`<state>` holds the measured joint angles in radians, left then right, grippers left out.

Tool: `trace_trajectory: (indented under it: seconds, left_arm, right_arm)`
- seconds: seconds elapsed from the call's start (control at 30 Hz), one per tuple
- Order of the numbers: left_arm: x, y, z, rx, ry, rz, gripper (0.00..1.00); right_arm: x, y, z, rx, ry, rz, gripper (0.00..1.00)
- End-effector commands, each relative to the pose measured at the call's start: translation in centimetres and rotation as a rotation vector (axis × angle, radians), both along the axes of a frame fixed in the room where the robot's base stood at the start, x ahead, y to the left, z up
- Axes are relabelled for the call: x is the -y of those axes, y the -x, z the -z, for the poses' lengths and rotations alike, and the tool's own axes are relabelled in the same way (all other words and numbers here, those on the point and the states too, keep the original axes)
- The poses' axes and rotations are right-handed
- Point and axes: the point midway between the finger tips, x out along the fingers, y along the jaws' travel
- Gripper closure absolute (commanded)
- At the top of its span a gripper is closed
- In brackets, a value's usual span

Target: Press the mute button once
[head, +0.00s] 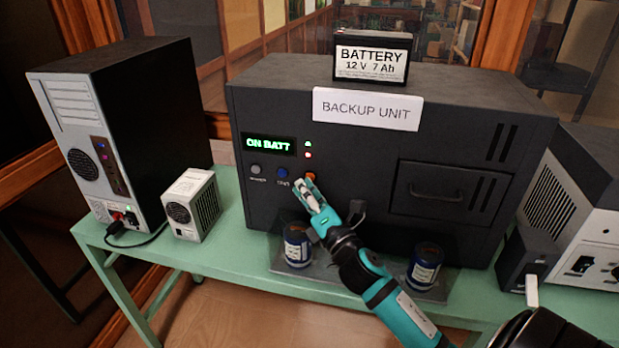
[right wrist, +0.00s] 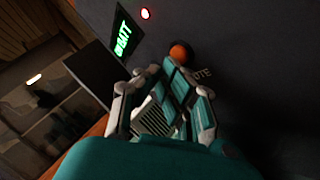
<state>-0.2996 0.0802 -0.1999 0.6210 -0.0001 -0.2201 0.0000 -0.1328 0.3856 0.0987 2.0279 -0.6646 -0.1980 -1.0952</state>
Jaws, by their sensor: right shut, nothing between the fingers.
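The black backup unit (head: 330,220) stands on the green table with a lit display reading ON BATT (head: 268,145). The orange button (head: 311,176) is the rightmost of its three round buttons. In the right wrist view the orange button (right wrist: 180,53) sits just beyond the fingertips, with a partly hidden label ending in "UTE" beside it. My right gripper (head: 303,186) is shut and empty, its tips close in front of the orange button. I cannot tell whether they touch. It also fills the middle of the right wrist view (right wrist: 166,72). My left gripper is not in view.
A blue button (head: 282,173) and a grey button (head: 256,170) lie left of the orange one. Blue cans (head: 297,246) (head: 424,266) stand before the unit, beside my right arm. A battery (head: 372,58) rests on top. A small white box (head: 192,205) stands left.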

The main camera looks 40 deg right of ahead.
Motion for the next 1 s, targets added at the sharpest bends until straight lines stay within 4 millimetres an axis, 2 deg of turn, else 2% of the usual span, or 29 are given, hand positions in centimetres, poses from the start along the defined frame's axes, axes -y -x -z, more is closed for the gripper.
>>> trace_trajectory:
  seconds: [1.0]
  left_arm:
    - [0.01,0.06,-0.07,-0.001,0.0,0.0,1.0]
  right_arm:
    - [0.53,-0.44,-0.04,0.001,0.0,0.001,1.0]
